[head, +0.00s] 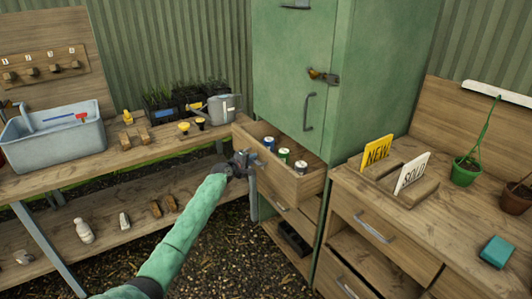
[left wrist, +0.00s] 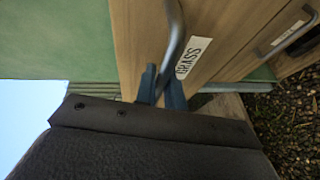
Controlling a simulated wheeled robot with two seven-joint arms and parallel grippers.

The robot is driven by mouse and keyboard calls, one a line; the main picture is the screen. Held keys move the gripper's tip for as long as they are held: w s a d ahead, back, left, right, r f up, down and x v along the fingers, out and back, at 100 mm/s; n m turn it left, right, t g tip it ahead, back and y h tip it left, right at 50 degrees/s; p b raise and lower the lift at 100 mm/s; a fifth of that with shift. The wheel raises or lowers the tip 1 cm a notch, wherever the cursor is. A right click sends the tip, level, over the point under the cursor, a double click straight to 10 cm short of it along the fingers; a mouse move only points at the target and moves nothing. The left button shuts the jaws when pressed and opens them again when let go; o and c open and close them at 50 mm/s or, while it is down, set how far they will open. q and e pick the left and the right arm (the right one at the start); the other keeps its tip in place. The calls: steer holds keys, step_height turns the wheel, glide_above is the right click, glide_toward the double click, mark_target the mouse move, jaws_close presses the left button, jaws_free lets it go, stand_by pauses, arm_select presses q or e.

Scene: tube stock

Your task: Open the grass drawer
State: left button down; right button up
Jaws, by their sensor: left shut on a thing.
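The grass drawer (head: 281,181) is wooden and stands pulled out from the green cabinet (head: 290,85). In the left wrist view its white label (left wrist: 194,58) reads GRASS, beside a grey bar handle (left wrist: 174,30). Several small cans (head: 284,156), with blue, green and grey tops, are inside it. My left gripper (head: 243,163) is at the drawer front, shut on the handle. Its dark blue fingers (left wrist: 161,90) sit either side of the bar in the left wrist view. My arm and gripper hide part of the drawer front.
More drawers lie below, one with a label and handle (left wrist: 290,36). A wooden bench with a grey tub (head: 55,135) and a watering can (head: 222,108) is at left. A counter with NEW (head: 376,151) and SOLD signs is at right. Gravel floor is clear in front.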

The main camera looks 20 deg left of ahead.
arm_select(q)
steer(key=s+a, duration=0.8)
steer(key=s, duration=0.3)
steer(key=shift+a, duration=0.3)
arm_select(e)
steer(key=shift+a+f, duration=0.1)
steer(key=shift+a, duration=0.05)
arm_select(q)
steer(key=c, duration=1.5)
jaws_free()
steer(key=shift+s, duration=0.15)
